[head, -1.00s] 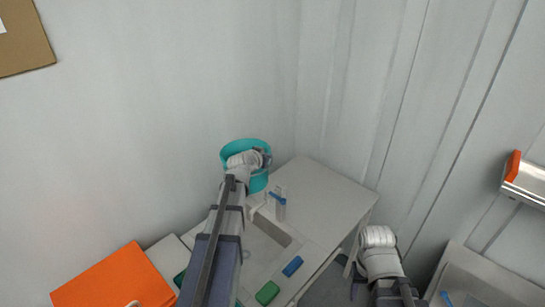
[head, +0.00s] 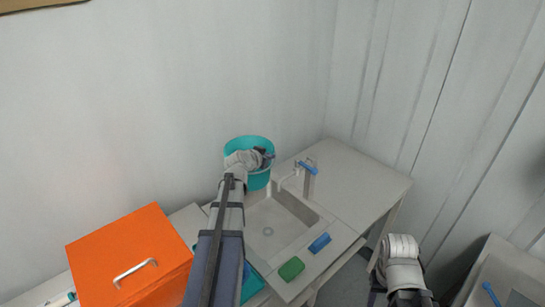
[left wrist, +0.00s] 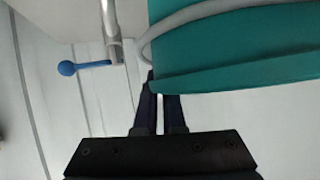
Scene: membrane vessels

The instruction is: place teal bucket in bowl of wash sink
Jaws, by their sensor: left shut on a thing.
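The teal bucket (head: 259,181) is held up at the back left of the wash sink, near the wall. My left gripper (head: 266,156) is shut on it at the rim; the wrist hides part of the bucket. In the left wrist view the bucket (left wrist: 240,50) fills the upper right, with a grey band curving across it. The left fingers (left wrist: 159,82) are close together at its edge; the exact grip point is hard to see. The sink bowl (head: 285,232) is in front of and below the bucket, its visible part empty. My right arm shows at lower right, without its fingers.
A tap with a blue lever (head: 308,167) stands right of the bucket, behind the bowl. A green block (head: 291,268) and a blue block (head: 319,243) lie on the front rim. An orange box (head: 130,255) stands left. The right counter (head: 365,180) is clear.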

